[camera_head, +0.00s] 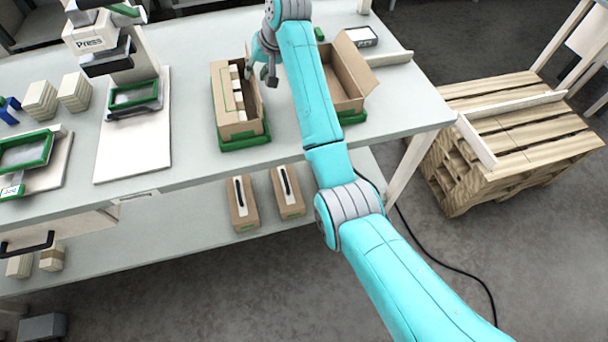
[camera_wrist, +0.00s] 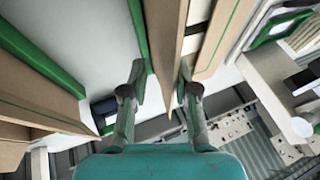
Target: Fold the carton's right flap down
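The brown carton (camera_head: 240,128) stands in a green tray (camera_head: 245,143) on the table, with pale packs (camera_head: 238,92) inside. Its right flap (camera_head: 255,98) appears to stand up along the right side, partly behind my arm. My gripper (camera_head: 262,76) is over the far right part of this carton, fingers pointing down. In the wrist view, my gripper (camera_wrist: 161,82) has its two fingers apart, and a brown cardboard panel (camera_wrist: 164,35) runs between them. I cannot tell whether either finger touches it.
A second open carton (camera_head: 343,85) in a green tray stands to the right, its right flap (camera_head: 356,62) spread outward. A press (camera_head: 105,45) stands at the left. Two boxes (camera_head: 242,205) lie on the lower shelf. Bare table lies left of the carton.

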